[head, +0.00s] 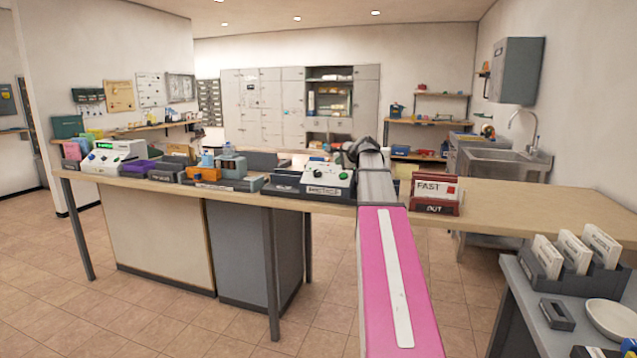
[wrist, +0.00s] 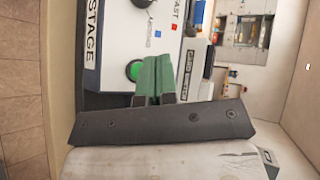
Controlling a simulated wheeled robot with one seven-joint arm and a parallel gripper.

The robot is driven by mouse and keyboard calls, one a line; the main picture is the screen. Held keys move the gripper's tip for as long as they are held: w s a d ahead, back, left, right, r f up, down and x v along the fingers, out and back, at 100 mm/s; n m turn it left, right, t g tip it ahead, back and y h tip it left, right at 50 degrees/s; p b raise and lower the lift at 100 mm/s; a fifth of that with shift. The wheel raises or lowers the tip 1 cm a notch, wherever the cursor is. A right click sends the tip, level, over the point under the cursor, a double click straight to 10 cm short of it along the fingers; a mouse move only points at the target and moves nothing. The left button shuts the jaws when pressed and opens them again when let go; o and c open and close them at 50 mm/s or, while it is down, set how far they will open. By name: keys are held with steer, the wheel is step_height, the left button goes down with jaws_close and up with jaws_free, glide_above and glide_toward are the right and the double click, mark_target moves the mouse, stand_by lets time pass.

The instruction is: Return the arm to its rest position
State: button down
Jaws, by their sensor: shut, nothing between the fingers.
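The fingers are hidden there. In the wrist view my gripper (wrist: 157,62) has its green fingers pressed together, empty. They point at a white machine face (wrist: 120,45) with a round green button (wrist: 135,71) just left of the fingertips. I cannot tell whether the fingertips touch the machine.
The long counter (head: 520,211) carries several machines on the left and a red FAST/OUT holder (head: 435,193) right of my arm. A side table with card racks (head: 568,261) and a white bowl (head: 611,319) stands at front right. The tiled floor (head: 180,320) at front left is clear.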

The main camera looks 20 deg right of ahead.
steer(key=shift+f, duration=0.1)
steer(key=s+a+f+n+g, duration=0.25)
steer(key=s+a+f, duration=0.2)
steer(key=f, duration=0.45)
steer(key=s+a+f+n+g, duration=0.25)
steer(key=a+f, duration=0.25)
steer(key=f, duration=0.5)
steer(key=s+a+f+n+g, duration=0.1)
steer(key=s+a+f+n, duration=0.3)
steer(key=f, duration=0.5)
steer(key=s+a+f+n+g+h, duration=0.1)
steer(key=s+a+f+n+g, duration=0.2)
steer(key=s+f, duration=0.6)
steer(key=s+a+f+n+g+h, duration=0.2)
steer(key=s+a+f, duration=0.4)
steer(key=s+f, duration=0.3)
steer(key=s+n+g, duration=0.1)
steer(key=s+n, duration=0.1)
steer(key=s, duration=0.1)
steer(key=shift+s+n, duration=0.25)
steer(key=shift+n, duration=0.05)
steer(key=shift+f, duration=0.1)
